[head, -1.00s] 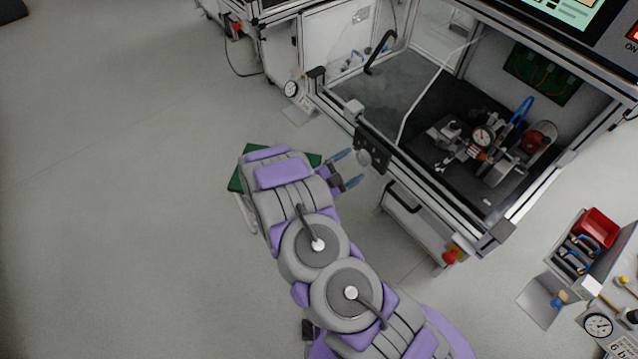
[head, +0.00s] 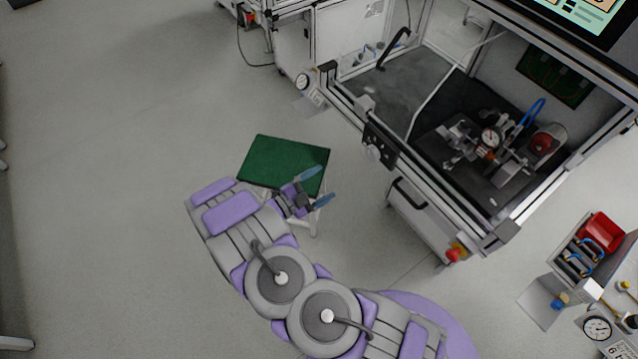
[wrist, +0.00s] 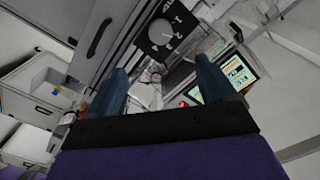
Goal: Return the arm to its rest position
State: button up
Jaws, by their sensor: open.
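My gripper (head: 317,187) is at the end of my grey and purple arm, in front of the green-topped stool (head: 284,160) in the head view. Its two blue fingers are spread apart with nothing between them. The fingers overlap the right part of the green top in the picture; whether they touch it I cannot tell. In the wrist view my gripper (wrist: 165,85) shows its two dark blue fingers apart, pointing towards the test bench. The arm is bent, folded to the left of the bench.
The test bench (head: 437,200) stands at the right, with a clamp fixture and dial gauge (head: 490,138) inside. Its control panel (head: 380,145) is on the front rail. The floor at left is clear.

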dwell(0.5)
jog(key=w+a+r+n+y, duration=0.4)
jog(key=w+a+r+y, duration=0.1)
jog(key=w+a+y, duration=0.65)
jog(key=s+a+r+n+g+y, duration=0.2)
jog(key=s+r+n+y, duration=0.15)
jog(key=r, duration=0.45)
jog(key=s+a+r+n+g+y, duration=0.1)
jog(key=s+r+n+g+y, duration=0.25)
jog(key=r, duration=0.55)
jog(key=s+d+r+n+g+h, duration=0.1)
jog(key=s+d+r+n+g, duration=0.1)
jog(key=s+d, duration=0.7)
jog(key=s+d+r+n+g+h, duration=0.1)
jog(key=s+d+r+n+g, duration=0.1)
jog(key=s+d, duration=0.8)
jog(key=s+d+r+n+g+h, duration=0.2)
jog(key=s+d, duration=0.8)
jog(key=s, duration=0.7)
jog(key=shift+s+r+n+g, duration=0.3)
jog(key=shift+n+g, duration=0.15)
jog(key=shift+n, duration=0.45)
jog(key=shift+w+d, duration=0.1)
